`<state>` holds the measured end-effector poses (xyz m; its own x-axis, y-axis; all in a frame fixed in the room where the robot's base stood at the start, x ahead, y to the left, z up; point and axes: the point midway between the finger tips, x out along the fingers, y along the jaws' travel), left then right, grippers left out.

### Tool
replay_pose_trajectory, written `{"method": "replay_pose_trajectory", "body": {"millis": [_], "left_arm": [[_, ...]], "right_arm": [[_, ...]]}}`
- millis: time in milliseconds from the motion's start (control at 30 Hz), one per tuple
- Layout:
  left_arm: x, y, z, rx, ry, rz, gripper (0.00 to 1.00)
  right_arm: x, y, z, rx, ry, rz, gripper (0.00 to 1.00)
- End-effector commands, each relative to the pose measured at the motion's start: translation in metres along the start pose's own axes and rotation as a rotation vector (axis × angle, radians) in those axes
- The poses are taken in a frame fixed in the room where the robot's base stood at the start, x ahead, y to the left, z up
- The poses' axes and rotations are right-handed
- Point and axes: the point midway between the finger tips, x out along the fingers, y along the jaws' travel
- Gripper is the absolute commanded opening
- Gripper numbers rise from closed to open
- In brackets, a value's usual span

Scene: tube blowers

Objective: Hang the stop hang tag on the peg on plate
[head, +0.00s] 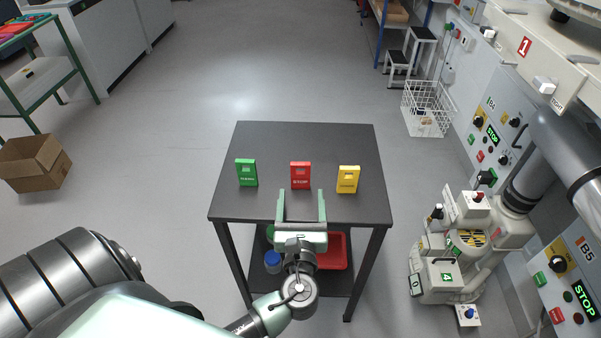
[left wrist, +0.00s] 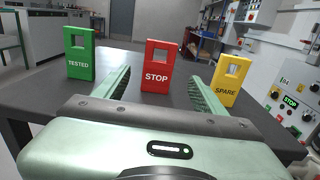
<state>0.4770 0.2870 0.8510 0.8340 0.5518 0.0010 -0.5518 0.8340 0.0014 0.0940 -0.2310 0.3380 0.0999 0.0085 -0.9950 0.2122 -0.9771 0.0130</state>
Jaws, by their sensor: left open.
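The red stop hang tag (head: 300,176) stands upright in the middle of a dark table, with a square hole near its top. In the left wrist view the stop tag (left wrist: 156,68) is straight ahead, beyond and between my fingers. My left gripper (head: 301,192) is open and empty, just in front of the tag at the table's near side. It also shows in the left wrist view (left wrist: 160,85). My right gripper is not in view. I cannot make out which part on the right is the peg on plate.
A green TESTED tag (head: 246,172) stands left of the stop tag and a yellow SPARE tag (head: 348,179) right of it. The dark table (head: 300,140) is bare behind them. A red bin (head: 334,252) is on the lower shelf. Wall panels (head: 490,130) and a machine (head: 448,262) stand at right.

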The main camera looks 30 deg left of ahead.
Motion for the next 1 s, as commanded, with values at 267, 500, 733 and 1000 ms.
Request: {"method": "replay_pose_trajectory", "body": {"millis": [267,500,733,1000], "left_arm": [[0.038,0.003,0.006,0.001,-0.002,0.001,0.71],[0.06,0.002,0.004,-0.002,0.001,0.0,0.71],[0.06,0.003,0.003,-0.002,0.002,0.0,0.63],[0.06,0.003,0.003,-0.001,0.001,0.001,0.07]], "right_arm": [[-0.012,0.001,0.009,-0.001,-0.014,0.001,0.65],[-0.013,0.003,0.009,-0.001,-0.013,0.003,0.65],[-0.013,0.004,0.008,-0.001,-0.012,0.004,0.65],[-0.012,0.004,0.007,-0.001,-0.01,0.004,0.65]]}}
